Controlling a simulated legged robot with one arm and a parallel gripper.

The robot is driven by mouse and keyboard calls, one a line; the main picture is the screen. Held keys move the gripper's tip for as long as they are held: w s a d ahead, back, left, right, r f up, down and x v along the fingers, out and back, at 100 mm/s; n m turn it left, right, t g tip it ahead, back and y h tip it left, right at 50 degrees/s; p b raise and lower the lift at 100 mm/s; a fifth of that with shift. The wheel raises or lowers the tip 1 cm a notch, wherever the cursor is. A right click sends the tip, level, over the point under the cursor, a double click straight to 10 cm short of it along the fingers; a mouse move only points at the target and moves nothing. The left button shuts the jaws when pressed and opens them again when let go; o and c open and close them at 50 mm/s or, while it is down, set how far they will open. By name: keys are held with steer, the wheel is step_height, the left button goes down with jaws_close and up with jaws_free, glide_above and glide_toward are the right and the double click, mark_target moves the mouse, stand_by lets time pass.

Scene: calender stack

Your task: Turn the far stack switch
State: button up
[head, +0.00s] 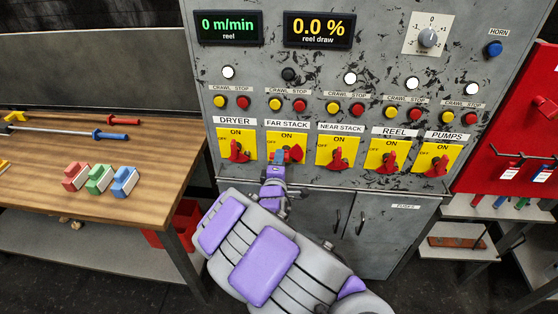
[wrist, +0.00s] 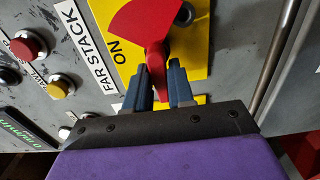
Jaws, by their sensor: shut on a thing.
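The far stack switch is a red rotary handle on a yellow plate (head: 287,141), under the FAR STACK label on the grey cabinet. In the head view my gripper (head: 286,157) covers most of the handle. My gripper (wrist: 161,82) is shut on that grip. The ON mark shows left of the handle there; the OFF mark is not visible in that view.
The dryer switch (head: 236,151) and near stack switch (head: 338,158) sit close on either side. The reel switch (head: 388,161) and pumps switch (head: 436,166) are farther right. Push buttons run above. A wooden bench (head: 60,180) with coloured blocks stands at left.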

jaws_close()
